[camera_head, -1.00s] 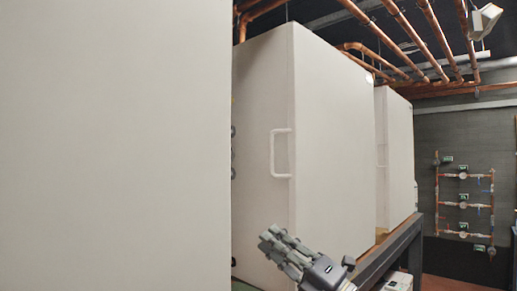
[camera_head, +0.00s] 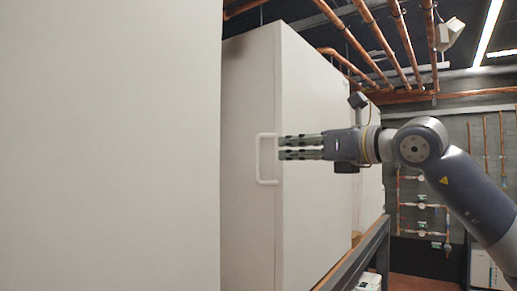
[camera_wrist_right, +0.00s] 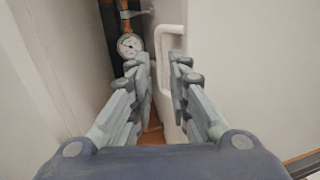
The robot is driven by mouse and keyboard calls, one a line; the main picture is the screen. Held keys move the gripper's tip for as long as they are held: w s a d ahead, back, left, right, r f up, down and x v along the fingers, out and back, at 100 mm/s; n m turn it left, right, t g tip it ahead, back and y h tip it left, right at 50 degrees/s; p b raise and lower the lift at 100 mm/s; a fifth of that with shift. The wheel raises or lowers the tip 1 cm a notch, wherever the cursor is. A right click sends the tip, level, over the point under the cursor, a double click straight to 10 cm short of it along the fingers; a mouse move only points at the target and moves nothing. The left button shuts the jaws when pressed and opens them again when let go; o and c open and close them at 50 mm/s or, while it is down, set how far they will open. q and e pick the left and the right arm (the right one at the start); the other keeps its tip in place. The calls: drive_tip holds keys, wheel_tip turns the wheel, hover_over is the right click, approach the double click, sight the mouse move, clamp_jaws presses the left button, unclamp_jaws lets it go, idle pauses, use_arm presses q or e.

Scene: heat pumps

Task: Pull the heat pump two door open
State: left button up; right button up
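The heat pump door (camera_head: 247,220) is a white front panel on the middle white cabinet, and it looks shut. It has a white D-shaped handle (camera_head: 259,159) near its right edge. My right gripper (camera_head: 281,147) reaches in from the right, level with the upper part of the handle, its fingertips close beside it. In the right wrist view the two fingers (camera_wrist_right: 162,62) are apart, and the handle (camera_wrist_right: 161,60) shows at and between the fingertips. Whether a finger touches the handle I cannot tell. My left gripper is not in view.
A large white panel (camera_head: 110,150) fills the left side, close to me. Another white cabinet (camera_head: 369,185) stands behind on a dark metal frame (camera_head: 362,255). Copper pipes (camera_head: 385,45) run overhead. A round gauge (camera_wrist_right: 130,45) shows in the narrow gap left of the handle.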

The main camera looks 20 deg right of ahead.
sight(262, 150)
drive_tip(key=p+x, duration=0.4)
drive_tip(key=x, duration=0.5)
drive_tip(key=shift+w+a, duration=0.2)
drive_tip(key=shift+a, duration=0.1)
clamp_jaws()
